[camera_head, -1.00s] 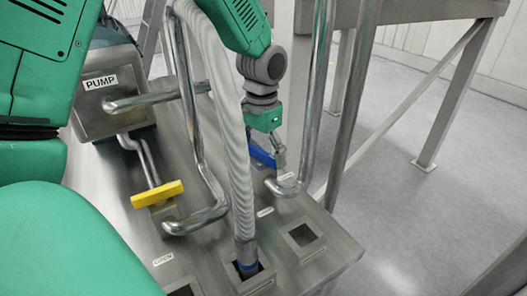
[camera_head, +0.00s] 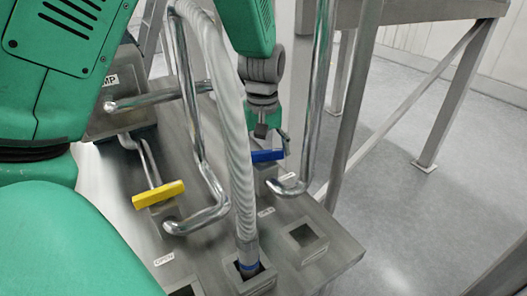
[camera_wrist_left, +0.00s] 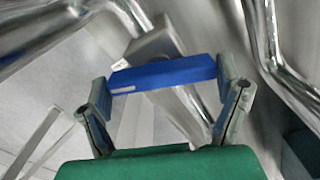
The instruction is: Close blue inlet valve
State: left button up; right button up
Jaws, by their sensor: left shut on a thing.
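The blue inlet valve handle (camera_head: 267,156) is a short blue bar at the back of the steel platform, behind the ribbed hose. It lies nearly level across the head view. My left gripper (camera_head: 272,141) comes down onto it from above and is shut on it. In the left wrist view the blue bar (camera_wrist_left: 165,74) spans between the two fingers, with its steel valve body behind it. In the head view the fingers partly hide the valve body. My right gripper is not in view.
A pale ribbed hose (camera_head: 232,130) drops into a square socket in front of the blue valve. Bent steel pipes (camera_head: 320,80) flank it on both sides. A yellow valve handle (camera_head: 158,194) is at the left, near an OPEN label (camera_head: 164,259). An empty square socket (camera_head: 301,236) is at the right.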

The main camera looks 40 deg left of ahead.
aim_at(264, 151)
pick_arm(q)
jog(key=shift+s+f+n, duration=0.1)
jog(key=shift+s+n, duration=0.05)
jog(key=shift+n, duration=1.75)
jog(key=o, duration=1)
jog(key=shift+w, duration=0.2)
jog(key=shift+r, duration=0.4)
notch_tip(264, 151, up, 11)
jog(key=shift+w+r, duration=0.1)
